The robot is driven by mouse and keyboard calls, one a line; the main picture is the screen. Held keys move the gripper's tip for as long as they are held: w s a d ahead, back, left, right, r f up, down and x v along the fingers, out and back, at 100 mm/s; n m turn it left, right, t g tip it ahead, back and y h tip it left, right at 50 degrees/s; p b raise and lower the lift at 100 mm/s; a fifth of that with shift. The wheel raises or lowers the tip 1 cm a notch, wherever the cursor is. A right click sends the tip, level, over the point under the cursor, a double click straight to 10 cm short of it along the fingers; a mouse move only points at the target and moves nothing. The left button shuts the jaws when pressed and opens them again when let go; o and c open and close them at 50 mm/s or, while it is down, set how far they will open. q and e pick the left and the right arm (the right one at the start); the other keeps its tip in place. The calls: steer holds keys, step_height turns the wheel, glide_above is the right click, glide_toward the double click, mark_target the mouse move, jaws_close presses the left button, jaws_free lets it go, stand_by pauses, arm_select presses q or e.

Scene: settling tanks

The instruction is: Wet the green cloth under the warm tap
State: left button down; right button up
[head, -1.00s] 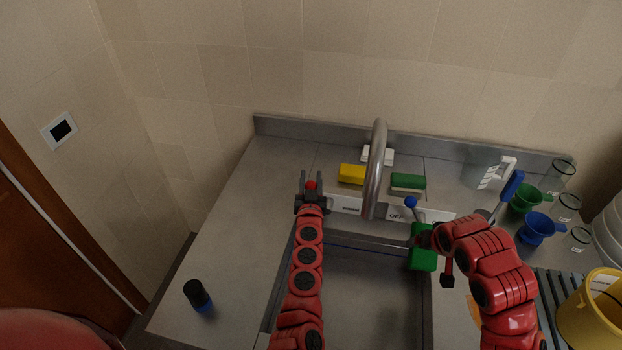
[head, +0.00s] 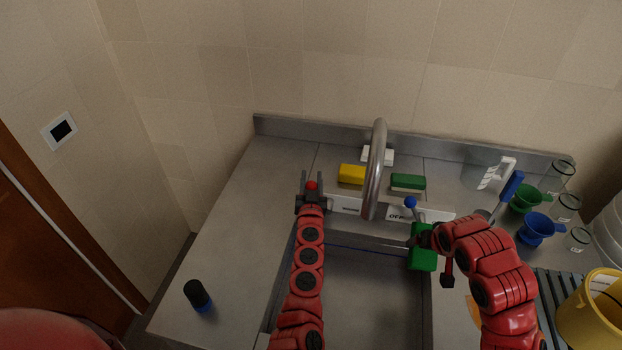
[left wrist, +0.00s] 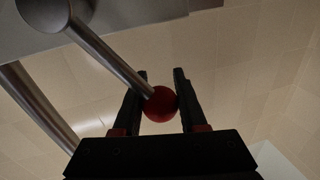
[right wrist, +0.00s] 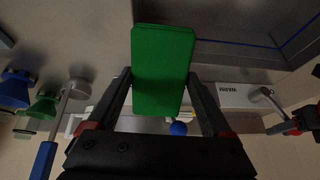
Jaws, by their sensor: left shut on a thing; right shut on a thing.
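The green cloth (head: 423,260) is a flat green block over the right part of the sink, right of and below the tap's spout (head: 370,185). My right gripper (head: 418,241) is shut on it; the cloth also shows between its fingers in the right wrist view (right wrist: 163,65). My left gripper (head: 312,182) is shut on the red lever knob (head: 311,186), which also shows between its fingers in the left wrist view (left wrist: 160,104). A blue lever knob (head: 410,202) stands behind the cloth. A label reading WARM (right wrist: 227,90) shows in the right wrist view. No water stream is discernible.
Green (head: 527,197) and blue (head: 536,228) funnels, glass jars and a yellow bucket (head: 592,312) crowd the right. A dark bottle (head: 198,296) stands on the otherwise clear left counter.

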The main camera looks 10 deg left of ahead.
steer(key=shift+r+p, duration=0.65)
steer(key=shift+r, duration=0.3)
arm_select(q)
steer(key=shift+d+r+m, duration=0.4)
steer(key=shift+d+m, duration=0.4)
steer(key=shift+m, duration=0.2)
steer(key=shift+c, duration=2.3)
jaws_free()
steer(key=shift+s, duration=0.1)
arm_select(e)
step_height(320, 180, down, 2)
steer(key=shift+f+b, duration=0.2)
steer(key=shift+b, duration=0.85)
arm_select(q)
steer(key=s+d, duration=0.2)
steer(key=s, duration=0.9)
steer(key=shift+s+d+f, duration=0.2)
steer(key=shift+s+f, duration=0.05)
steer(key=shift+s, duration=0.05)
arm_select(e)
steer(key=shift+f, duration=0.1)
